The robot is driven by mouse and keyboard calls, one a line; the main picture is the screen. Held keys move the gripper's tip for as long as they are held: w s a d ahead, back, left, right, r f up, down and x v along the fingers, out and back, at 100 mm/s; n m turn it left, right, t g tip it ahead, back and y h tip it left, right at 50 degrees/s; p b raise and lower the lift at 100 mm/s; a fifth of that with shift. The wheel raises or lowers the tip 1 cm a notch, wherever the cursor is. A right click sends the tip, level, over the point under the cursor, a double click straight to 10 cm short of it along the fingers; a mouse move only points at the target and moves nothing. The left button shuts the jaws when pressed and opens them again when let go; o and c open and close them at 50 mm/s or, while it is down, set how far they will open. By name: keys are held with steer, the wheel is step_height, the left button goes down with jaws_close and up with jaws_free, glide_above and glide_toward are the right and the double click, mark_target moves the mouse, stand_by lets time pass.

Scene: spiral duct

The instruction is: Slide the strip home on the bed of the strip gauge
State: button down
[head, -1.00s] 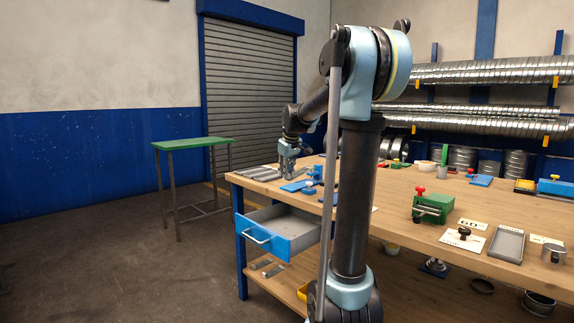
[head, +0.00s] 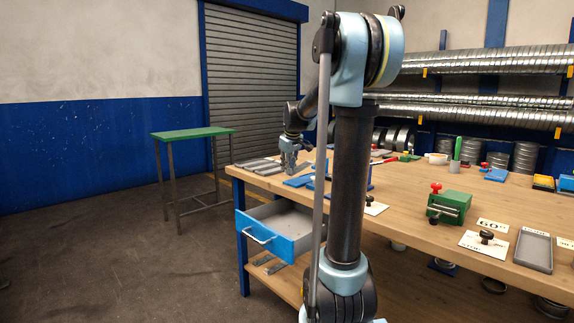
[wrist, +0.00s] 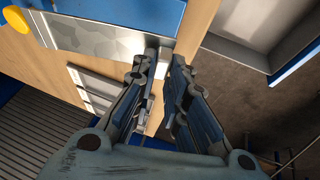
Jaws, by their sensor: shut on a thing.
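My gripper (head: 289,167) is low over the far left end of the workbench. In the wrist view, my gripper (wrist: 165,62) has its two fingers close together at the right end of a grey metal strip (wrist: 100,43). It is shut on that end, though the fingers hide the contact itself. The strip lies flat along a blue body with a yellow knob (wrist: 16,19), which looks like the strip gauge. In the head view the blue gauge (head: 299,181) lies just right of my gripper. I cannot tell how far along the bed the strip sits.
An open drawer (head: 277,232) juts out below the bench's left end; it also shows in the wrist view (wrist: 265,30). Grey metal pieces (head: 258,166) lie left of my gripper. A green clamp-like block (head: 448,207) stands farther right. A green side table (head: 194,133) is apart.

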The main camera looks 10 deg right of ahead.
mark_target(299, 169)
steer(key=shift+f, duration=1.65)
steer(key=shift+w+d+f, duration=0.1)
steer(key=shift+w+d, duration=0.45)
steer(key=shift+d, duration=0.3)
steer(key=shift+w+d, duration=0.45)
steer(key=shift+d, duration=0.1)
steer(key=c, duration=2.4)
jaws_free()
steer(key=shift+w+d+r, duration=0.2)
steer(key=shift+w+d, duration=0.2)
steer(key=shift+d, duration=0.4)
steer(key=c, duration=2.2)
jaws_free()
steer(key=shift+w+d, duration=0.1)
steer(key=shift+d, duration=0.15)
steer(key=o, duration=1.6)
steer(key=shift+w+d+f, duration=0.1)
steer(key=shift+w+f, duration=0.05)
steer(key=shift+c, duration=0.2)
steer(key=shift+o, duration=1)
steer(key=shift+w+d+f, duration=0.1)
steer(key=shift+w+f, duration=0.7)
steer(key=shift+f, duration=0.05)
steer(key=shift+s+a+r, duration=0.35)
steer(key=shift+s+r, duration=0.25)
steer(key=shift+s, duration=0.15)
steer(key=o, duration=0.4)
